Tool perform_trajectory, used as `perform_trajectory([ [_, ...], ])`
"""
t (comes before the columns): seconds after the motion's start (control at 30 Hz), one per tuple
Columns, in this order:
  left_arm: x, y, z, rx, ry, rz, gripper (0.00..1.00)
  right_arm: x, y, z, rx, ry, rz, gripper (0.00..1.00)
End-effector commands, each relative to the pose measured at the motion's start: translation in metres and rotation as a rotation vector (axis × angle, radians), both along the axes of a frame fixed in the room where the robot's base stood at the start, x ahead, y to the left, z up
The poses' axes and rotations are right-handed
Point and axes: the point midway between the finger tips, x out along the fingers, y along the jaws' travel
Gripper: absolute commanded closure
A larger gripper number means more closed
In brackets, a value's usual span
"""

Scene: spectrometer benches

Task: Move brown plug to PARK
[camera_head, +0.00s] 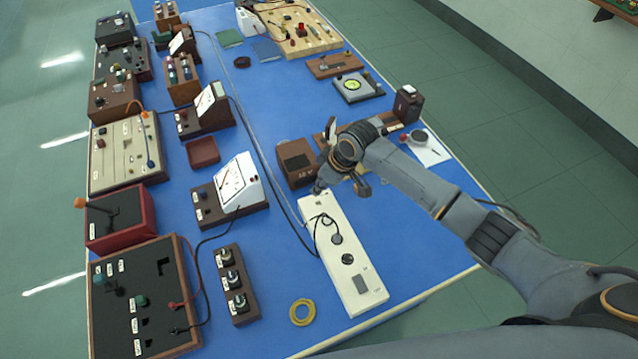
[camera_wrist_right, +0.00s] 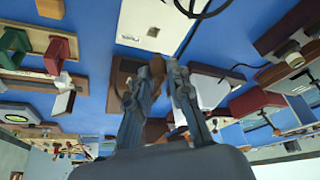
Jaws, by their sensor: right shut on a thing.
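My right gripper (camera_head: 319,187) reaches over the far end of a long white box (camera_head: 352,266). In the right wrist view the gripper (camera_wrist_right: 166,68) is shut on a small brown piece (camera_wrist_right: 157,69), which I take to be the brown plug; the fingers partly hide it. In the head view the plug is too small and covered to make out. The white box also shows in the wrist view (camera_wrist_right: 134,25), with a small square socket plate near its end. A label reading PARK cannot be made out. My left gripper is not in view.
A dark brown box (camera_head: 296,164) stands close to the gripper. A white-faced meter (camera_head: 237,182) and a row of dark knobs (camera_head: 236,285) are to the left. A yellow ring (camera_head: 302,312) lies near the front edge. A black cable lies on the white box. Blue table shows between items.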

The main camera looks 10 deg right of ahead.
Motion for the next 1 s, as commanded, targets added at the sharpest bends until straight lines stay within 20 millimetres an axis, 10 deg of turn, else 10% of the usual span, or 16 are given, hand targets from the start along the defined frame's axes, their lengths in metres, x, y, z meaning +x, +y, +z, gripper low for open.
perform_trajectory([
  [1.0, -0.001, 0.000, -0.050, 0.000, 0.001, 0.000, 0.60, 0.000, 0.000, -0.057, -0.001, 0.002, -0.001, 1.00],
])
